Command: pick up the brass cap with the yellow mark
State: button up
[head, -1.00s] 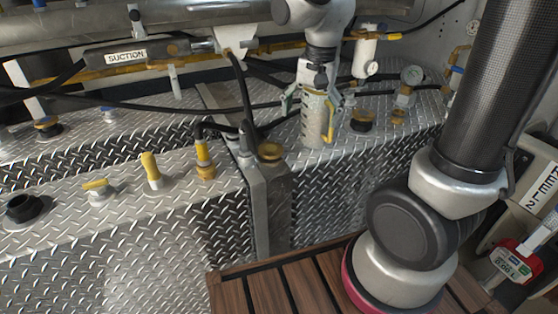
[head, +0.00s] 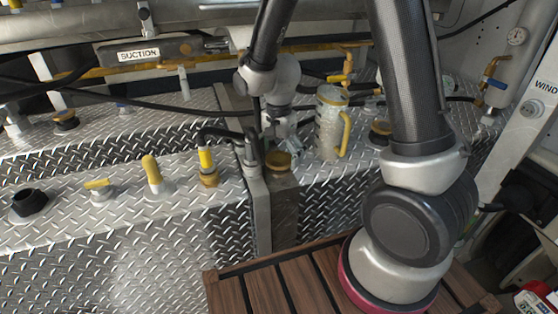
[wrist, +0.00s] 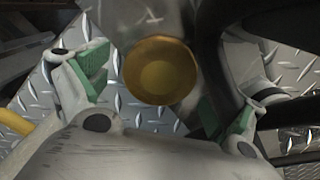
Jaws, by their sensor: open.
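A round brass cap with a yellowish top (head: 279,160) sits on top of the grey post at the front edge of the deck. In the wrist view the cap (wrist: 160,70) shows as a gold disc between the two green finger pads. My gripper (head: 282,138) is open and empty just above and behind the cap in the head view. In the wrist view its fingertips (wrist: 166,92) are wide apart, and I see no contact with the cap. A similar yellow-brown cap (head: 380,132) stands farther right, and another (head: 66,119) at the left.
A clear jug with a yellow handle (head: 330,125) stands right of my gripper. A black hose on a yellow-collared fitting (head: 207,162) is close on the left. Yellow valves (head: 152,172) stand farther left on the diamond plate. A wooden slatted surface (head: 285,290) is in front.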

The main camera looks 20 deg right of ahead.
jog(key=shift+c, duration=0.2)
jog(key=c, duration=1.1)
